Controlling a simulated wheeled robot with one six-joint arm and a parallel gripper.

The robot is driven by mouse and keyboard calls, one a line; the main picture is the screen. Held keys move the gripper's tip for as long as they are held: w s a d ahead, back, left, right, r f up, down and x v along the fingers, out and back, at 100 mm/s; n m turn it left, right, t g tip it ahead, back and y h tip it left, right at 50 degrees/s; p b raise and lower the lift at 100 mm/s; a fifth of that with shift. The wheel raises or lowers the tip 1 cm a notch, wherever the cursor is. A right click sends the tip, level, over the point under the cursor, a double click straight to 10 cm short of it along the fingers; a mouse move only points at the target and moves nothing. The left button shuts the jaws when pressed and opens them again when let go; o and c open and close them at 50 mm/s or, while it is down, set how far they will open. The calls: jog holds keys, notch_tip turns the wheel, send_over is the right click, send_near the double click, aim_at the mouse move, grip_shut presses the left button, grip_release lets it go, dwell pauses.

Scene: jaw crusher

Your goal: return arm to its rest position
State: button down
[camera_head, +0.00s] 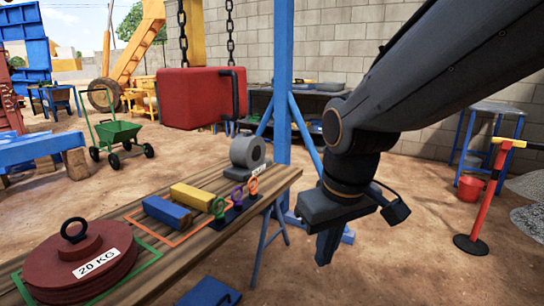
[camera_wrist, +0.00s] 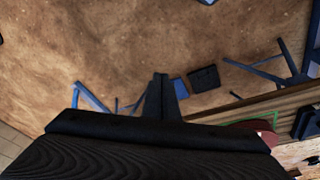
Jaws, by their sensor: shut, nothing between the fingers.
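My gripper (camera_head: 325,248) hangs at the end of my dark arm in the head view, to the right of the wooden table (camera_head: 172,262). It points down over bare ground and is clear of the table edge. Its fingers are together with nothing between them. In the wrist view the closed fingers (camera_wrist: 161,82) stand up in the middle, over brown dirt. Part of the blue stand behind the gripper is hidden by my arm.
The table holds a red 20 KG weight (camera_head: 82,265), a blue block (camera_head: 167,212), a yellow block (camera_head: 192,197), ring-topped pieces (camera_head: 237,197) and a grey roll (camera_head: 248,152). A blue post (camera_head: 283,80) stands behind. A red barrier post (camera_head: 485,205) stands right.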

jog(key=s+f+m+g, duration=0.2)
jog(key=s+f, duration=0.1)
jog(key=s, duration=0.5)
jog(key=d+r+m+p, duration=0.2)
jog(key=d+r+p, duration=0.7)
jog(key=p, duration=0.9)
jog(key=shift+d+r+m+h+p, duration=0.3)
jog(key=shift+d+r+m+p, duration=0.1)
jog(key=shift+r, duration=0.25)
